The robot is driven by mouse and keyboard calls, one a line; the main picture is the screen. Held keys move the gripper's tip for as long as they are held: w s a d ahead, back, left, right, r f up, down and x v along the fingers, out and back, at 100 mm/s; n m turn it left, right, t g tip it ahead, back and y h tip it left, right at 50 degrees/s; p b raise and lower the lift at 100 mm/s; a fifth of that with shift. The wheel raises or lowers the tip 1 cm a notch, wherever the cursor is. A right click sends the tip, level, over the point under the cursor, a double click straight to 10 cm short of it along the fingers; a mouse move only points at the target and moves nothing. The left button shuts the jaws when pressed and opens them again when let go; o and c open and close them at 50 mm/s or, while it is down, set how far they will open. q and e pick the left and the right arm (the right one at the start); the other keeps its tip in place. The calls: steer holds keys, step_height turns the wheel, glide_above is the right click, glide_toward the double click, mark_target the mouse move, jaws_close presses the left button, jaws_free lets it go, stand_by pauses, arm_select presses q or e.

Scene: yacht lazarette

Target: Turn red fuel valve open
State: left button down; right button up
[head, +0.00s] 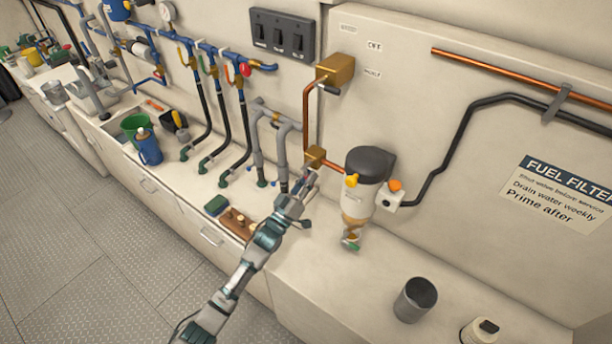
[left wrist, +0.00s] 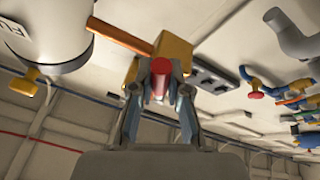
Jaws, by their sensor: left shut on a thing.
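The red valve handle (left wrist: 160,78) shows in the left wrist view between the fingers of my left gripper (left wrist: 160,90). The gripper is shut on it. Behind the handle is a brass valve body (left wrist: 174,50) with a copper pipe (left wrist: 120,37) running to the fuel filter. In the head view, my left gripper (head: 308,181) reaches up to the lower brass body (head: 315,157), and the red handle is hidden by the fingers. How far the handle is turned cannot be told. My right gripper is in neither view.
The fuel filter (head: 358,205), with yellow and orange knobs, stands just right of my gripper. An upper brass box (head: 336,69) sits by an "OFF" label. Grey pipes (head: 275,140) are close on the left. A brown block (head: 237,222) and grey cup (head: 415,299) stand on the counter.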

arm_select(q)
steer(key=shift+s+d+n+t+y+p, duration=0.15)
steer(key=shift+n+t+y+p, duration=0.15)
steer(key=shift+n+y, duration=0.4)
steer(key=shift+s+d+n+t+y+p, duration=0.15)
steer(key=shift+n+t+y+p, duration=0.2)
steer(key=shift+n, duration=0.65)
steer(key=shift+w, duration=0.1)
steer(key=c, duration=1.1)
jaws_free()
steer(key=shift+w, duration=0.1)
steer(key=v, duration=1.2)
